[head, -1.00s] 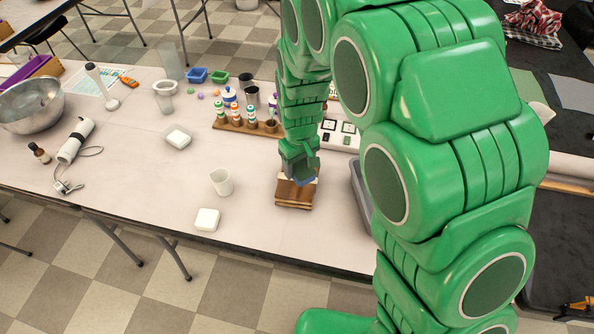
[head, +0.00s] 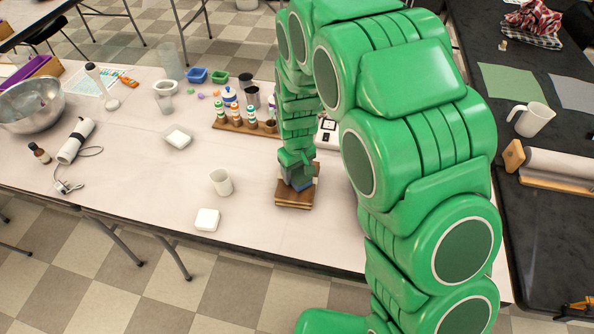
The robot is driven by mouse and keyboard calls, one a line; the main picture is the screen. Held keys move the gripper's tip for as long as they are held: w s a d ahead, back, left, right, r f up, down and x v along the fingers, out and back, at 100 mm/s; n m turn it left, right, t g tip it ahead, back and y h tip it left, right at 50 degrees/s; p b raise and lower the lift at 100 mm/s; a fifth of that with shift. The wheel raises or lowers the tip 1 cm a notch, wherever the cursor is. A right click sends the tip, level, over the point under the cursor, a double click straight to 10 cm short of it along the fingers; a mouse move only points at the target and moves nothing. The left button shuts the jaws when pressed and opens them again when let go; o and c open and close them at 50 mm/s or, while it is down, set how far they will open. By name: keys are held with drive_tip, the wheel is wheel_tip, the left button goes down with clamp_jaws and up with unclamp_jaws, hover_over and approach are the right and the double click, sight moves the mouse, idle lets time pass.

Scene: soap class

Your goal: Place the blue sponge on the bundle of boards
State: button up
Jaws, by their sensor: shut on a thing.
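The bundle of boards (head: 293,201) is a small brown stack on the pale table, near its front edge. My gripper (head: 298,184) is right at the top of the bundle, pointing down, and is shut on the blue sponge (head: 301,186). Only a small blue part of the sponge shows under the green fingers. I cannot tell whether the sponge touches the top board or is just above it.
A white cup (head: 221,182) and a white block (head: 206,220) stand left of the boards. A rack of bottles (head: 240,127) is behind them. A white soap dish (head: 178,138) and a metal bowl (head: 32,104) are farther left.

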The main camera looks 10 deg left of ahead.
sight(297, 171)
drive_tip(key=shift+f, duration=0.1)
drive_tip(key=o, duration=1)
wheel_tip(297, 171, up, 11)
drive_tip(key=s+d+r+m, duration=0.2)
drive_tip(key=s+d+r, duration=0.2)
drive_tip(key=d+r, duration=0.4)
drive_tip(key=s+d+r+m+g, duration=0.1)
drive_tip(key=s+d+r+m, duration=0.2)
drive_tip(key=s+d, duration=0.7)
drive_tip(key=s+d+r+m, duration=0.4)
drive_tip(key=s+d, duration=0.6)
drive_tip(key=s, duration=0.6)
drive_tip(key=shift+r+g, duration=0.4)
drive_tip(key=shift+r, duration=0.15)
